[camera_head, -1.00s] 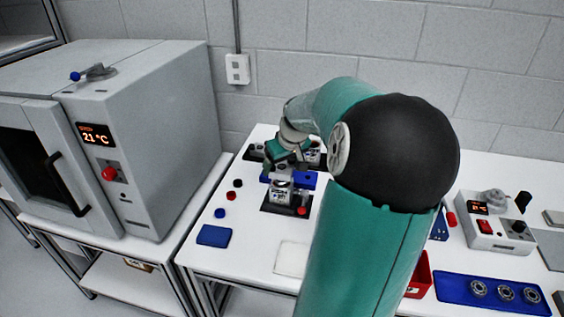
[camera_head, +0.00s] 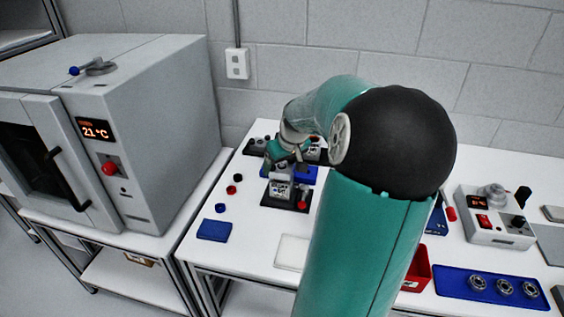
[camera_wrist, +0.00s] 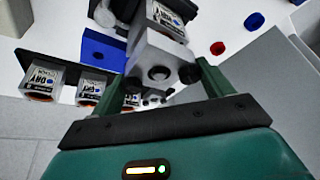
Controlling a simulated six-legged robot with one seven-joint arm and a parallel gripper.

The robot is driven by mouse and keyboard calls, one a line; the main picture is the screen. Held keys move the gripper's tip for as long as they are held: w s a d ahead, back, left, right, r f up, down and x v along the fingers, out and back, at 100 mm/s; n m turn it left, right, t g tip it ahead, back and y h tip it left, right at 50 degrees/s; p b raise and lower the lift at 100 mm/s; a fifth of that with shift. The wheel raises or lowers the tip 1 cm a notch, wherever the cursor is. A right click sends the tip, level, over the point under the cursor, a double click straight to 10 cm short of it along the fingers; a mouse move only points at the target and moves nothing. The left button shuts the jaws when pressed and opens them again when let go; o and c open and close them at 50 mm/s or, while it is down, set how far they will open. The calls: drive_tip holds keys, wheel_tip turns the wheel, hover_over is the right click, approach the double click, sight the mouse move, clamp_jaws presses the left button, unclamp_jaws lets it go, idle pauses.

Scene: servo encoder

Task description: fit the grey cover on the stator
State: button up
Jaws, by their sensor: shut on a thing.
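The grey cover (camera_wrist: 155,52) is a blocky grey piece with a dark round opening, in the wrist view. My gripper (camera_wrist: 152,80) is shut on it, with one green finger on each side. Just beyond the cover is a labelled metal body (camera_wrist: 166,14), which looks like the stator; I cannot tell whether the two touch. In the head view the labelled stator (camera_head: 281,190) stands upright on a black fixture (camera_head: 272,203) with a red knob.
Several similar labelled units (camera_wrist: 92,84) stand in a dark rack beside my gripper. A blue block (camera_wrist: 103,50) is close by. Red and blue caps (camera_head: 231,190) and a blue pad (camera_head: 214,230) lie left on the white table. An oven (camera_head: 120,140) stands farther left.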

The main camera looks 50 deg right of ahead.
drive_tip(key=shift+f, duration=0.65)
drive_tip(key=o, duration=1)
drive_tip(key=shift+f, duration=0.1)
drive_tip(key=shift+o, duration=0.2)
drive_tip(key=shift+r, duration=4.45)
